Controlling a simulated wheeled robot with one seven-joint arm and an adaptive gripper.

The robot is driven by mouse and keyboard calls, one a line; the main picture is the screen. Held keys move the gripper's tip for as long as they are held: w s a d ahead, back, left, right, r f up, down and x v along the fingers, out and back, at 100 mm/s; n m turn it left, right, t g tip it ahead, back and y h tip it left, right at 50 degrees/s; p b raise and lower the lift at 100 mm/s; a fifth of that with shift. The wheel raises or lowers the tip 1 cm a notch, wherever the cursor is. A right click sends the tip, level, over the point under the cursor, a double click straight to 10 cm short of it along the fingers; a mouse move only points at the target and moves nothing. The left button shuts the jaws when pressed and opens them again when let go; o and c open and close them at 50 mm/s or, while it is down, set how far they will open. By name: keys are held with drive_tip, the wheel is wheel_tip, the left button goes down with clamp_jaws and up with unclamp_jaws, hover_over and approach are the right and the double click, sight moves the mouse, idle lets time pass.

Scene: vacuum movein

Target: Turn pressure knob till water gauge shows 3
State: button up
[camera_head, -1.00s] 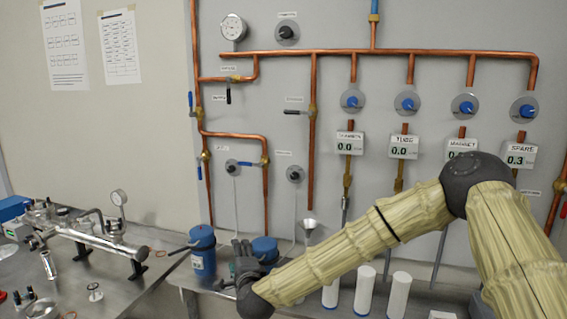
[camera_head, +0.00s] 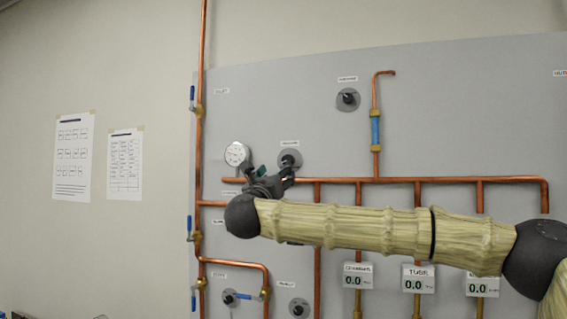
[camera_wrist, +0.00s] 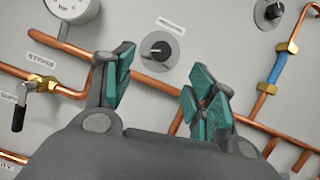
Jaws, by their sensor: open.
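The pressure knob (camera_head: 290,160) is black on a round grey plate on the wall panel, under a small label I cannot read clearly. It also shows in the wrist view (camera_wrist: 158,50), beyond and between my fingers. The round white gauge (camera_head: 237,154) is just left of the knob; its needle is too small to read. Its lower part shows at the top left of the wrist view (camera_wrist: 74,10), marked "bar". My gripper (camera_head: 272,174) is open and empty, with teal finger pads, just below and left of the knob in the picture. I see no contact with the knob.
A copper pipe (camera_head: 340,180) runs across below the knob. A brass valve with a black handle (camera_wrist: 38,84) is at lower left in the wrist view. Another black knob (camera_head: 348,98) sits higher right, beside a pipe with a blue section (camera_head: 375,130).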

drive_tip(key=p+x, duration=0.5)
drive_tip(key=x, duration=0.5)
drive_tip(key=shift+w+d, duration=0.15)
drive_tip(key=shift+d, duration=0.05)
drive_tip(key=c, duration=1)
